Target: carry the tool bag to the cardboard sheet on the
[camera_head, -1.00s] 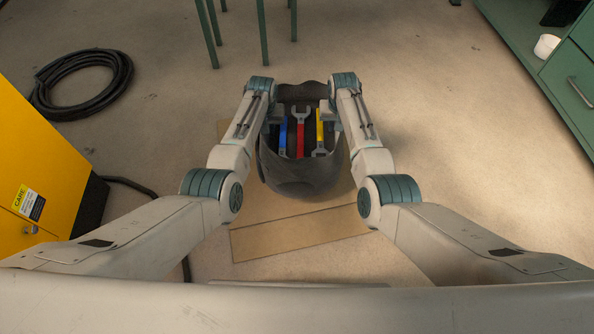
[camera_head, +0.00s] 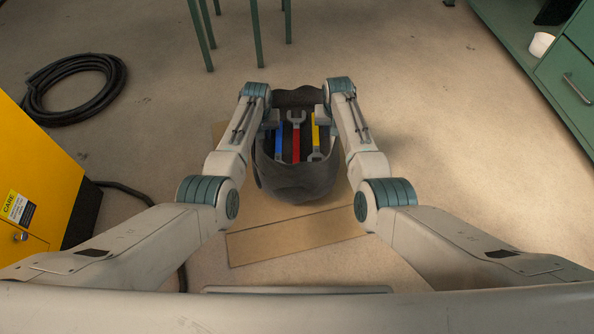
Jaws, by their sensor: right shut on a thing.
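The dark grey tool bag (camera_head: 295,183) hangs between my two arms in the centre of the head view. Its top is open and shows a blue-handled tool, a red wrench and a yellow-handled wrench. The brown cardboard sheet (camera_head: 295,234) lies on the floor below the bag, which hides much of it. My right gripper (camera_head: 321,116) is shut on the bag's right side. My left gripper (camera_head: 270,118) is at the bag's left side, its fingers hidden by the arm and bag. I cannot tell whether the bag touches the sheet.
A yellow cabinet (camera_head: 35,180) stands at the left, with a coiled black hose (camera_head: 72,88) behind it. Green legs (camera_head: 253,35) stand on the floor beyond the bag. A green cabinet (camera_head: 540,70) with a white cup (camera_head: 540,44) is at the right. Floor right of the bag is clear.

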